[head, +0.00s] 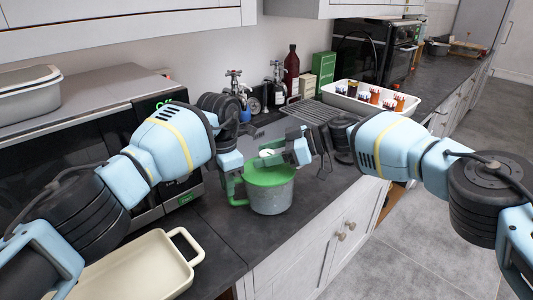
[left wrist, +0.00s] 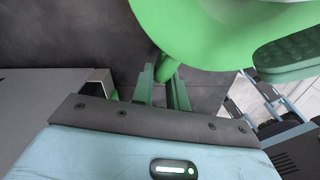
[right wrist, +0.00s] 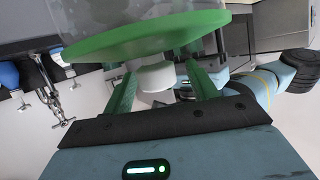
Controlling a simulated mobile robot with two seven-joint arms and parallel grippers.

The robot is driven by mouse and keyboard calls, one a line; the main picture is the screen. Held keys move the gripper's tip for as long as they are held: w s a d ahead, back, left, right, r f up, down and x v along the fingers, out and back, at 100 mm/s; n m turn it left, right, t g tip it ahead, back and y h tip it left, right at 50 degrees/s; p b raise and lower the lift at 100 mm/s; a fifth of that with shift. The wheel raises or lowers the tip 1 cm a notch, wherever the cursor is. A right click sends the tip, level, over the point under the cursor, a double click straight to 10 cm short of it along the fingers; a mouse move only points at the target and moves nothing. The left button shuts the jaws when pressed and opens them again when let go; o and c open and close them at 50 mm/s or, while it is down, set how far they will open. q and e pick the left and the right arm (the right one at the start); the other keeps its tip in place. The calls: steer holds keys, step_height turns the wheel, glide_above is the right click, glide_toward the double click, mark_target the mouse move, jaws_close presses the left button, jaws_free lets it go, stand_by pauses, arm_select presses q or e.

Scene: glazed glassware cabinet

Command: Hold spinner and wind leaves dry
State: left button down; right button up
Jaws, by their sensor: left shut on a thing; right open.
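The salad spinner stands upright on the dark worktop, with a grey bowl (head: 270,199) and a green lid (head: 268,175). My left gripper (head: 232,182) is at its left side. In the left wrist view, its fingers (left wrist: 160,92) are shut on the green side handle (left wrist: 169,68) below the lid's edge. A pale knob (head: 267,153) sits above the lid. My right gripper (head: 277,154) is over the lid. In the right wrist view, its open fingers (right wrist: 163,85) stand on either side of the knob (right wrist: 155,77); contact is unclear. No leaves can be made out.
A microwave (head: 125,125) stands to the left, behind a cream tray (head: 135,268). A drying rack (head: 312,112), taps (head: 234,82) and bottles (head: 291,70) are behind. A white tray of jars (head: 350,103) is farther right. The counter's front edge is close to the spinner.

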steer(key=v, duration=1.2)
steer(key=shift+a, duration=0.1)
